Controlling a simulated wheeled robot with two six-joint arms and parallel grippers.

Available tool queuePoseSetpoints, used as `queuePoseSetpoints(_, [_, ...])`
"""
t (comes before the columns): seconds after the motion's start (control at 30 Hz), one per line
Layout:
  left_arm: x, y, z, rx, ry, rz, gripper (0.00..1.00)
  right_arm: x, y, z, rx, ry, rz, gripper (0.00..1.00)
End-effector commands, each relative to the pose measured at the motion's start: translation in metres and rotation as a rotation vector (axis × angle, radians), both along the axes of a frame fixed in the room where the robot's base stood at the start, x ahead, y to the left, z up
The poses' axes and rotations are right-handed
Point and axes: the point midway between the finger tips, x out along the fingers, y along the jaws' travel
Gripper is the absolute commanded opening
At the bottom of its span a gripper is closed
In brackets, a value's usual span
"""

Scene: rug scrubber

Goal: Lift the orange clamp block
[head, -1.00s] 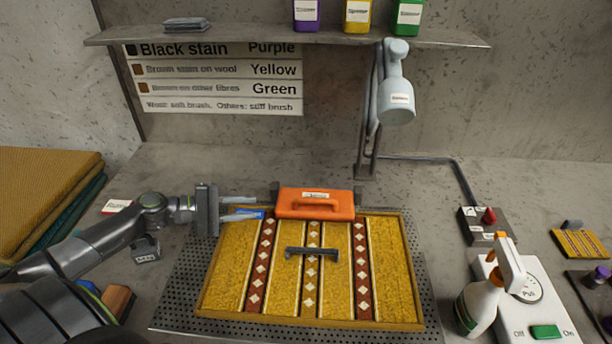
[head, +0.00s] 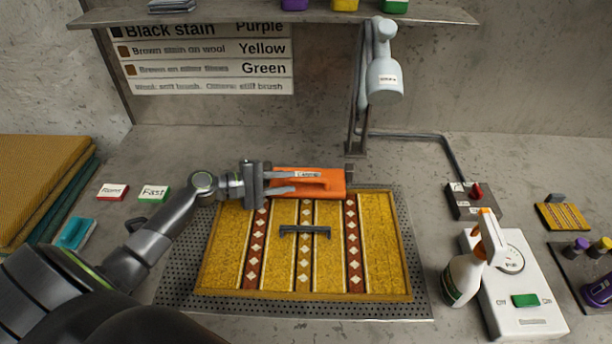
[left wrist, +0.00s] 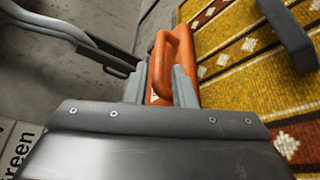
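The orange clamp block (head: 333,187), with a raised handle and a white label, sits at the far edge of the striped rug (head: 235,250). My left gripper (head: 306,182) reaches it from the left, its two fingers spread apart over the block's left and middle part. In the left wrist view, the block (left wrist: 160,85) shows between the fingers (left wrist: 158,88), its handle rising beyond them. The fingers look open, and contact is hard to make out. The block appears to be still at the rug edge. My right gripper is not in view.
A dark bar handle (head: 304,231) lies on the rug, which rests on a perforated plate (head: 420,285). A white spray bottle (head: 466,275) and a scale-like box (head: 530,300) stand at right. A grey lamp-like head (head: 384,75) hangs behind. Red and green cards lie left.

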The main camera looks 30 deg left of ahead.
Motion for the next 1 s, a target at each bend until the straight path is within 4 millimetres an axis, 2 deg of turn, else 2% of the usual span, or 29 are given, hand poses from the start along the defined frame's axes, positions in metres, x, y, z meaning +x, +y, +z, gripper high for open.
queuePoseSetpoints(0.1, [0.016, -0.016, -0.001, -0.005, -0.001, 0.001, 0.23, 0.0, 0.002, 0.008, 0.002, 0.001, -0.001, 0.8])
queuePoseSetpoints(0.3, [0.035, -0.033, -0.008, -0.003, 0.0, 0.001, 0.23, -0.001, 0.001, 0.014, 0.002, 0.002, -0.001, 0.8])
queuePoseSetpoints(0.73, [0.042, -0.041, -0.013, 0.0, 0.0, 0.0, 0.23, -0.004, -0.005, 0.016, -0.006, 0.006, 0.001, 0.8])
queuePoseSetpoints(0.77, [0.042, -0.041, -0.013, 0.0, 0.0, 0.0, 0.22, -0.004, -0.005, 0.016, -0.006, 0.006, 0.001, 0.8])
queuePoseSetpoints(0.93, [0.042, -0.041, -0.013, 0.0, 0.0, 0.0, 0.0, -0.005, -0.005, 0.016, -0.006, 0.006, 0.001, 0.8])
queuePoseSetpoints(1.0, [0.042, -0.041, -0.013, 0.0, 0.0, 0.0, 0.0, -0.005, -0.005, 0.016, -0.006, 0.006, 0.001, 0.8])
